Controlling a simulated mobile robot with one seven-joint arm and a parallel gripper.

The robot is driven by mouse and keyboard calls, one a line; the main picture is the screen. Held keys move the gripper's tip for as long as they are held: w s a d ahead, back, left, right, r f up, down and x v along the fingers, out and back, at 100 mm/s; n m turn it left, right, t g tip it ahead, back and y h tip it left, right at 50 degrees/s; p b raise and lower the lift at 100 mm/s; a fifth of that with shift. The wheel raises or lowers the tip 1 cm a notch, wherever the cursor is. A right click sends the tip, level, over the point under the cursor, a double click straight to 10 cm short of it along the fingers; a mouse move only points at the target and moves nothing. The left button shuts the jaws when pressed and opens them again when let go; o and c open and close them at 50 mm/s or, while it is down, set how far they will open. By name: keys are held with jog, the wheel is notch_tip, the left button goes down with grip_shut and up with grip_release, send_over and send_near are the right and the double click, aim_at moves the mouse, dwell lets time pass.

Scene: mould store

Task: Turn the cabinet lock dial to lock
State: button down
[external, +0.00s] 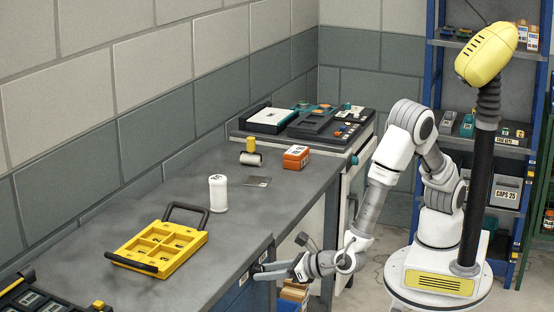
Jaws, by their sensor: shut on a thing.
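My gripper (262,270) is low at the front of the grey workbench, its fingers pointing left at the blue cabinet front (246,294) under the worktop. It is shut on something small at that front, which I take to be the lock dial. The dial is too small and too covered by the fingers to make out, so I cannot tell which way it is turned. My arm reaches down to it from the right.
The worktop (120,230) carries a yellow compartment tray (165,240), a white canister (218,193), an orange box (296,157) and a spool (250,158). Dark equipment cases (310,122) stand at the back. Blue-framed shelves (430,60) stand behind my arm.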

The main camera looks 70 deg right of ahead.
jog(key=shift+d+f+m+t+y+b, duration=0.15)
jog(key=shift+m+y+b, duration=0.95)
jog(key=shift+b, duration=1.25)
jog(key=shift+r+m+t+y+b, duration=0.1)
jog(key=shift+m+y+b, duration=0.45)
jog(key=shift+m+b, duration=1.35)
jog(key=shift+d+f+m+t+y+b, duration=0.15)
jog(key=shift+m+y+b, duration=0.75)
jog(key=shift+b, duration=1.85)
jog(key=shift+a, duration=0.1)
jog(key=shift+c, duration=2.3)
grip_release()
jog(key=shift+s+r, duration=0.1)
jog(key=p+v, duration=0.2)
jog(key=v, duration=0.5)
jog(key=shift+s, duration=0.2)
